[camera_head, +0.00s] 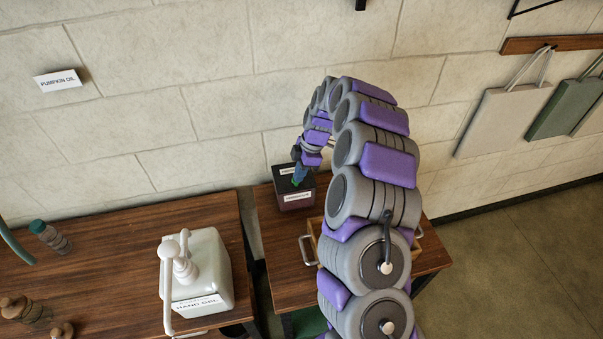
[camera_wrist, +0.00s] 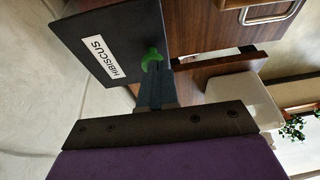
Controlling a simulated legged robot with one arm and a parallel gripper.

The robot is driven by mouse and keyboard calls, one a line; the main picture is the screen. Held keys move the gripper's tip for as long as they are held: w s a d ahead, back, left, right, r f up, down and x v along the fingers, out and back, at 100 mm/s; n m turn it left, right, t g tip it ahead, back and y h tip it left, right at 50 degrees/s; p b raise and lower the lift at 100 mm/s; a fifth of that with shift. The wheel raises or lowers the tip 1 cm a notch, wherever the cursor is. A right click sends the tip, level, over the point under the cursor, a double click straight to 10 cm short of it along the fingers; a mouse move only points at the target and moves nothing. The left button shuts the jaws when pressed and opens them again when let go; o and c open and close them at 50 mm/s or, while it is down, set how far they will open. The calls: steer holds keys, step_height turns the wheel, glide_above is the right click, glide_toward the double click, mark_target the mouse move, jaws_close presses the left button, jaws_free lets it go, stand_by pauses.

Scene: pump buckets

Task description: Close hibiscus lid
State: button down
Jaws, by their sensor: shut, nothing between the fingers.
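A dark box (camera_head: 297,202) with a white front label stands on the smaller wooden table against the wall. A second white label shows at its upper back, partly behind my gripper. In the wrist view a dark flat panel (camera_wrist: 108,32), which looks like the lid, carries a white label reading HIBISCUS. My gripper (camera_wrist: 152,60) has green fingertips close together and empty, at the panel's edge; I cannot tell whether they touch it. In the head view my gripper (camera_head: 297,181) points down at the box's top. The lid's exact angle is hard to tell.
A white hand gel pump bottle (camera_head: 205,270) stands on the larger wooden table (camera_head: 110,240) at left, with a green-capped bottle (camera_head: 50,236) behind it. A tray with metal handles (camera_head: 308,250) sits partly behind my arm. The wall is close behind the box.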

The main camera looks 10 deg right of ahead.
steer(key=shift+w+d+r, duration=0.1)
steer(key=shift+r, duration=0.35)
steer(key=p+v, duration=0.2)
steer(key=v, duration=1.4)
steer(key=shift+d+p, duration=0.3)
steer(key=shift+p, duration=0.1)
